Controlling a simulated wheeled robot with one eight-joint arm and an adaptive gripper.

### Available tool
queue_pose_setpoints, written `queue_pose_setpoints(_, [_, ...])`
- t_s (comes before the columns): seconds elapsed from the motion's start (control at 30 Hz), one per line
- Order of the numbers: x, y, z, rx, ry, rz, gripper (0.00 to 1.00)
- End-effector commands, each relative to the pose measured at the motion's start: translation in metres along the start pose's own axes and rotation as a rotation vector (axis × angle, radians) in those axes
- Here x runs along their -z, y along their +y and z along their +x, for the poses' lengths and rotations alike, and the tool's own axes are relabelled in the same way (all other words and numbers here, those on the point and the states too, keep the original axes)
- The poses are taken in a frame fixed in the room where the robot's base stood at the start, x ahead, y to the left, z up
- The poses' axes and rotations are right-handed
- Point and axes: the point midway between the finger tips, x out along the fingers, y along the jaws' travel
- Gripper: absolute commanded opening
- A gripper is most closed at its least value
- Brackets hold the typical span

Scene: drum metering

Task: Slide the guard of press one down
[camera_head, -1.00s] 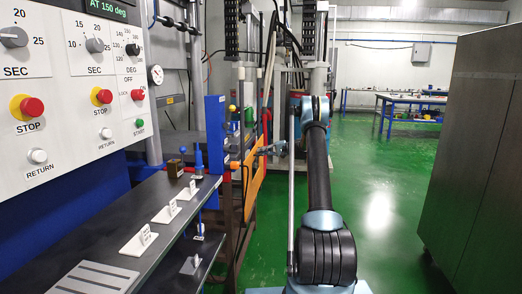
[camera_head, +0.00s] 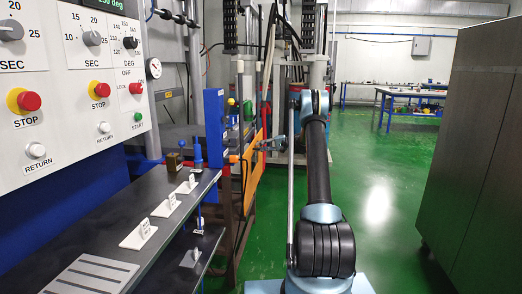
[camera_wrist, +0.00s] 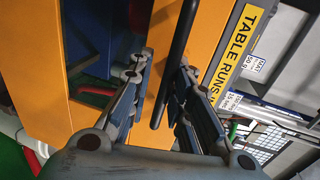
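The guard of the press is an orange panel (camera_head: 254,172) beside a blue post, at the middle left of the head view. It fills much of the wrist view (camera_wrist: 98,70). A black bar handle (camera_wrist: 178,52) runs along its front. My gripper (camera_wrist: 164,68) is open, with one finger on each side of the bar. The bar lies between the fingers; I cannot tell whether either touches it. In the head view my gripper (camera_head: 268,146) is small, at the guard's right edge, and its fingers are hard to make out.
A control panel (camera_head: 60,75) with knobs and red stop buttons stands at the left, above a dark shelf (camera_head: 105,235) with several white labels. A yellow sign (camera_wrist: 240,42) is beside the guard. A grey cabinet (camera_head: 480,150) is at the right. Green floor between is clear.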

Motion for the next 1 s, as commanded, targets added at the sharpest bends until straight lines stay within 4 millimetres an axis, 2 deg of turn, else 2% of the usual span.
queue_pose_setpoints(0.13, [0.0, 0.0, -0.005, 0.0, 0.0, 0.0, 0.17])
queue_pose_setpoints(0.23, [0.0, 0.0, -0.016, 0.0, 0.001, 0.0, 0.17])
queue_pose_setpoints(0.7, [0.001, 0.001, -0.1, 0.0, 0.001, 0.001, 0.17])
queue_pose_setpoints(0.8, [0.001, 0.001, -0.111, 0.0, 0.002, 0.001, 0.17])
queue_pose_setpoints(1.0, [0.001, 0.001, -0.119, 0.0, 0.0, 0.001, 0.17])
